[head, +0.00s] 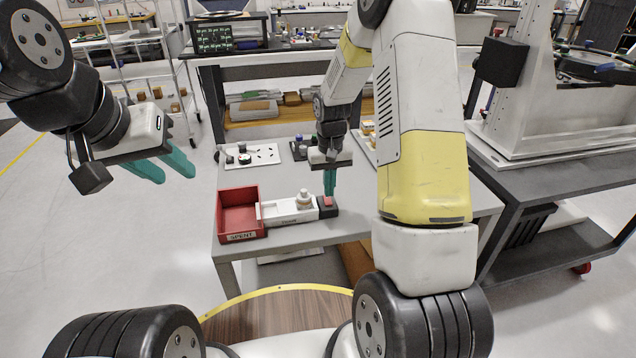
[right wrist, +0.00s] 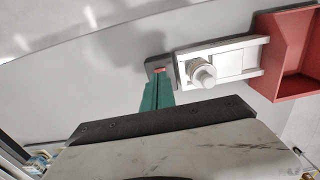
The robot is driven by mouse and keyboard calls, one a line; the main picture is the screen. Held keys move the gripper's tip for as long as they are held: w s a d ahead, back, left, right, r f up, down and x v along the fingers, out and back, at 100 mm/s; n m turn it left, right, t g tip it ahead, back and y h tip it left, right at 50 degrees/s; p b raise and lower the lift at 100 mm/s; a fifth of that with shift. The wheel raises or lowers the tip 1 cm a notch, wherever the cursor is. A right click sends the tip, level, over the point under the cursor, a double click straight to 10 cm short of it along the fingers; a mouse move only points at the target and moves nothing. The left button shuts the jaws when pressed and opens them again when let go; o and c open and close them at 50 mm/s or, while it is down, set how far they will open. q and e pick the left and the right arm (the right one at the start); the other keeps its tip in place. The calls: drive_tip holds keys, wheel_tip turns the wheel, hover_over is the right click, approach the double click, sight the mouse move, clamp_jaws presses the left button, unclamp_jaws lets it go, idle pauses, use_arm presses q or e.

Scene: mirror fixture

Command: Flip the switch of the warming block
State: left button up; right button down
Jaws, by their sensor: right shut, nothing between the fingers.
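The warming block (head: 285,213) is a long white block on the grey table, with a dark end box on its right. A small red switch (head: 327,200) sits on that box; it also shows in the right wrist view (right wrist: 159,70). A pale round-topped piece (head: 304,199) stands on the block. My right gripper (head: 329,193) is shut and empty, its teal fingers pointing down close to the switch. In the right wrist view its fingertips (right wrist: 157,82) appear just beside the dark box; I cannot tell whether they touch. My left gripper (head: 176,177) is open and empty, away left of the table.
A red bin (head: 239,233) labelled SPENT stands at the block's left end. A white plate (head: 252,157) with small parts lies at the table's back left. Another dark plate (head: 299,149) lies beside it. The table's front strip is clear.

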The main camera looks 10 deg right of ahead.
sight(329, 204)
drive_tip(key=shift+r, duration=2.5)
drive_tip(key=s+r+t+y, duration=0.1)
drive_tip(key=s+r+t, duration=0.1)
drive_tip(key=s+r, duration=0.45)
drive_tip(key=s+r+t, duration=0.1)
drive_tip(key=s+r, duration=0.3)
drive_tip(key=r, duration=0.6)
drive_tip(key=s+a+r+t, duration=0.1)
drive_tip(key=s+r, duration=0.1)
drive_tip(key=s, duration=0.5)
drive_tip(key=s+a+r+t+y, duration=0.1)
drive_tip(key=s+r+t, duration=0.1)
drive_tip(key=s, duration=0.4)
drive_tip(key=shift+v, duration=0.8)
drive_tip(key=shift+a, duration=0.25)
